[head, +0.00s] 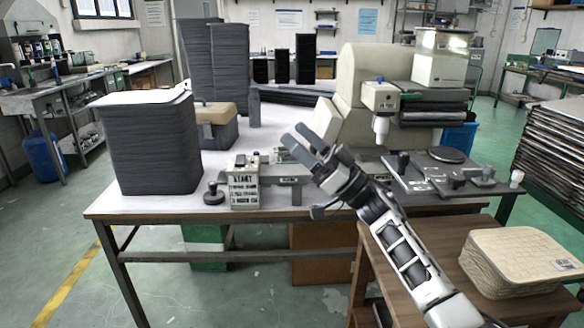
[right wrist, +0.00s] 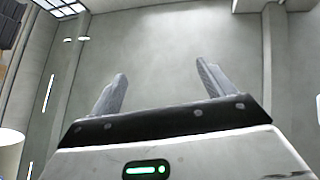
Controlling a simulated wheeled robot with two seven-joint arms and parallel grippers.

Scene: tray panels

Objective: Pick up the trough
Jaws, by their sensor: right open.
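No open trough shows plainly, and I cannot tell which thing is the trough. A beige woven, box-like piece (head: 520,258) with a small label sits on a brown wooden stand at the lower right of the head view. My right gripper (head: 293,132) is raised over the front middle of the white table, pointing up and to the left, away from the woven piece. Its two fingers are apart and empty. In the right wrist view the open fingers (right wrist: 161,70) have only bare wall and ceiling behind them. My left gripper is not in view.
The white table (head: 270,130) holds tall stacks of dark panels (head: 152,145), a beige-lidded box (head: 217,115), a small lettered block (head: 243,190) and a large cream machine (head: 358,85). The wooden stand (head: 450,262) is at the lower right. More stacked panels (head: 555,140) stand at the right edge.

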